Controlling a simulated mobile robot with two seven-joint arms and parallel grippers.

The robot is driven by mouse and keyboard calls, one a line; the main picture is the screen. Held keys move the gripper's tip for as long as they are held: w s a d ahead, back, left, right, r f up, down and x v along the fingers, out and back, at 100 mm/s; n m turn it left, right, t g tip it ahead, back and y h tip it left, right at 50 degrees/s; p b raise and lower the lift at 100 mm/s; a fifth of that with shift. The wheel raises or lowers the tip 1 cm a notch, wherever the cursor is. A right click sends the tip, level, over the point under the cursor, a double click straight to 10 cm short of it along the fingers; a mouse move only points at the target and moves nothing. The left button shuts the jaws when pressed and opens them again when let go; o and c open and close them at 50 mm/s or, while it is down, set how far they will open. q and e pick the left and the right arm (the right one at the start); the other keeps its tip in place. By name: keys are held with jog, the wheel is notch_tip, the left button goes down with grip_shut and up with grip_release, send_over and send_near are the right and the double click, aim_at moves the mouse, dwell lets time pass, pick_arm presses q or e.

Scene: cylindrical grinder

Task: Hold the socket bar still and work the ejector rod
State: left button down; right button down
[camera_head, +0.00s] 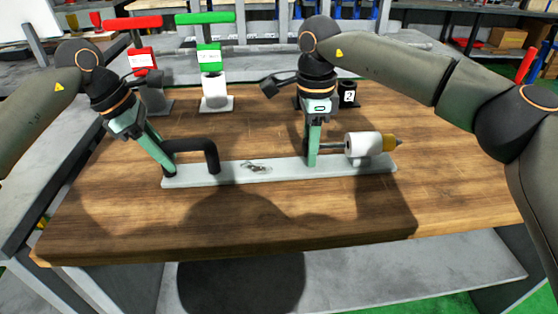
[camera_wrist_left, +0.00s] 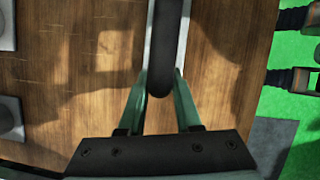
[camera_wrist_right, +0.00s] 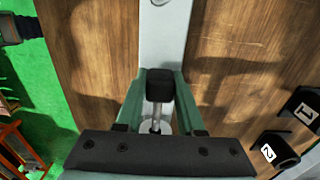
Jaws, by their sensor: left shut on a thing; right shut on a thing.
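The socket bar (camera_head: 232,176) is a pale grey bar lying along the wooden table, with a black bent handle (camera_head: 197,144) at its left end. My left gripper (camera_head: 168,168) is shut on this handle, also seen in the left wrist view (camera_wrist_left: 167,50). At the bar's right end is a white socket cylinder (camera_head: 362,146) with a brass tip (camera_head: 390,142). The thin metal ejector rod (camera_head: 331,148) runs into the cylinder from the left. My right gripper (camera_head: 312,160) is shut on the rod's black knob (camera_wrist_right: 160,84). How deep the rod sits is hidden.
A small metallic piece (camera_head: 256,167) is on the middle of the bar. Behind stand a red T-handled stand (camera_head: 143,60), a green one (camera_head: 209,58) and a black holder marked 2 (camera_head: 348,95). The table front (camera_head: 340,225) is clear.

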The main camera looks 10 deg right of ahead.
aim_at(325, 146)
pick_arm(q)
jog(key=shift+a, duration=0.1)
pick_arm(e)
jog(key=shift+d, duration=1.65)
jog(key=shift+c, duration=2)
grip_release()
jog(key=shift+a, duration=0.1)
jog(key=shift+r, duration=4)
pick_arm(q)
jog(key=c, duration=0.5)
grip_release()
jog(key=shift+r, duration=0.15)
jog(key=v, duration=1.1)
jog(key=shift+a+r, duration=0.1)
jog(key=shift+r, duration=0.25)
pick_arm(e)
jog(key=shift+r, duration=0.1)
